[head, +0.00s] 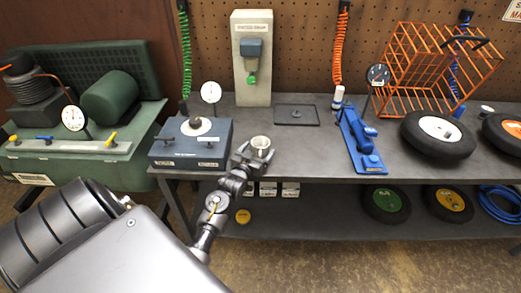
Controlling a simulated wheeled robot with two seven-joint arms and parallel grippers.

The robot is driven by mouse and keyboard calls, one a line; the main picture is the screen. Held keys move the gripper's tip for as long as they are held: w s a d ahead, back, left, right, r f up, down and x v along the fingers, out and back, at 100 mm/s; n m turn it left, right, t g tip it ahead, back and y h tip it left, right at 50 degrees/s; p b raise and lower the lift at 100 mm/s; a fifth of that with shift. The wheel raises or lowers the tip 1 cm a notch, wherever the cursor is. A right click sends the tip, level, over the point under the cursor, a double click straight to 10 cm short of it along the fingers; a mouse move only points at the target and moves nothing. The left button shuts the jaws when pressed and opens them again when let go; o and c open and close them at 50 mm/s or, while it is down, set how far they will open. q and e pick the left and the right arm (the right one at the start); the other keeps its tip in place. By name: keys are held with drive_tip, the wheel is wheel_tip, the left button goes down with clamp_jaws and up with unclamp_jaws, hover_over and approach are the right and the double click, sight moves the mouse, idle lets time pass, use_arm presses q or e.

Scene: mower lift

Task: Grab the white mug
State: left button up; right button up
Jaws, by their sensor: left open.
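The white mug (260,142) stands upright near the front edge of the grey bench, just right of the blue-grey box. Its open top faces me. My left gripper (254,157) reaches up from the lower left and is open at the mug's near side. One finger shows left of the mug and the other at its front right. The lower part of the mug is hidden by the gripper, and I cannot tell whether the fingers touch it. My right gripper is out of view.
The blue-grey box (191,143) with a dial gauge (211,92) stands close left of my gripper. A blue jack (360,142), an orange wire cage (432,70) and wheels (437,138) are at right. The bench (310,155) is clear between mug and jack.

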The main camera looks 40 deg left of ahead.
use_arm(q)
drive_tip(key=c, duration=1.1)
drive_tip(key=shift+r, duration=0.1)
